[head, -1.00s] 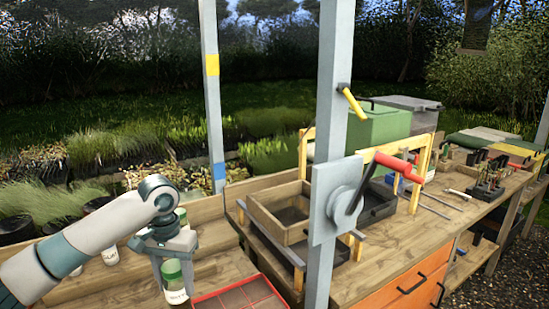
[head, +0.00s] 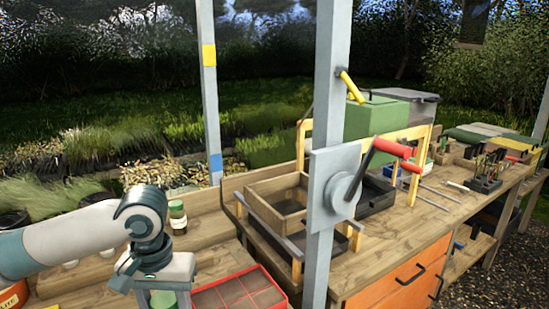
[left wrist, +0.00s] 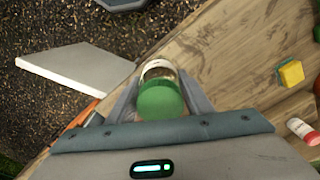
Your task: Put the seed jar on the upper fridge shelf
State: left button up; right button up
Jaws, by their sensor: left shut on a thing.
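My left gripper (head: 163,287) is low in the head view, at the near side of the bench. It is shut on a jar with a green lid (head: 162,300), mostly cut off by the bottom edge there. In the left wrist view the jar (left wrist: 160,99) sits between the two fingers (left wrist: 161,100), its green lid towards the camera. Whether it is the seed jar I cannot read. Another green-lidded jar (head: 178,218) stands on the bench behind my gripper. No fridge shelf can be made out. My right gripper is not in view.
A red-rimmed tray (head: 283,292) lies right of my left gripper. A grey post (head: 322,190) with a red-handled crank rises beyond it. The left wrist view shows a pale flat panel (left wrist: 75,75) over gravel, a yellow block (left wrist: 290,74) and a small red-and-white bottle (left wrist: 303,131).

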pick_arm(q)
jog(key=s+f, duration=0.4)
jog(key=f, duration=0.2)
jog(key=shift+s, duration=0.4)
jog(key=shift+r, duration=0.15)
dwell(0.4)
